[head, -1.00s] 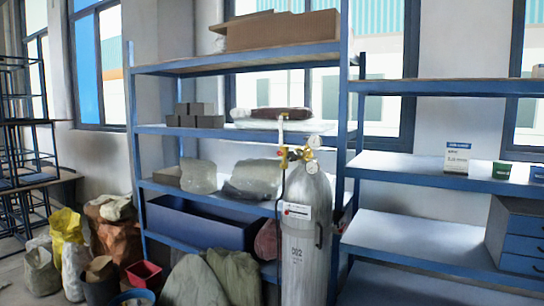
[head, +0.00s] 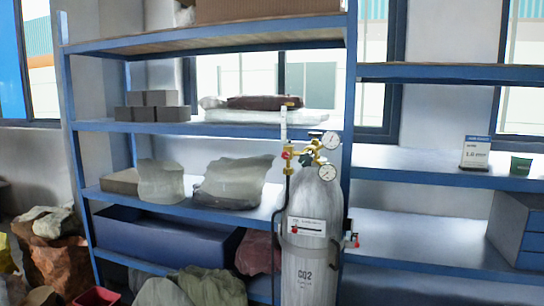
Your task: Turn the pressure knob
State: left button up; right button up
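A grey CO2 gas cylinder (head: 312,255) stands upright in front of the blue shelves. A brass regulator (head: 305,154) sits on its top, with two round white gauges, the upper one (head: 331,141) and the lower one (head: 327,172). A small red part (head: 286,155) is on the left of the regulator. A dark green part, perhaps a knob (head: 306,159), is between it and the gauges; I cannot tell for sure which is the pressure knob. A clear upright tube (head: 284,124) rises at the left. Neither of my grippers is in view.
Blue shelves (head: 200,127) stand behind the cylinder, holding grey blocks (head: 161,98), wrapped bundles and a dark blue bin (head: 165,236). A sign (head: 475,152) and a green cup (head: 520,166) stand on the right shelf. Sacks (head: 60,262) lie at the lower left.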

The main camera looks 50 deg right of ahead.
aim_at(306, 160)
jog(key=z, duration=0.35)
jog(key=i, duration=0.95)
jog(key=z, duration=0.65)
jog(key=k, duration=0.75)
jog(key=z, duration=0.2)
jog(key=i, duration=0.8)
jog(key=u, duration=0.1)
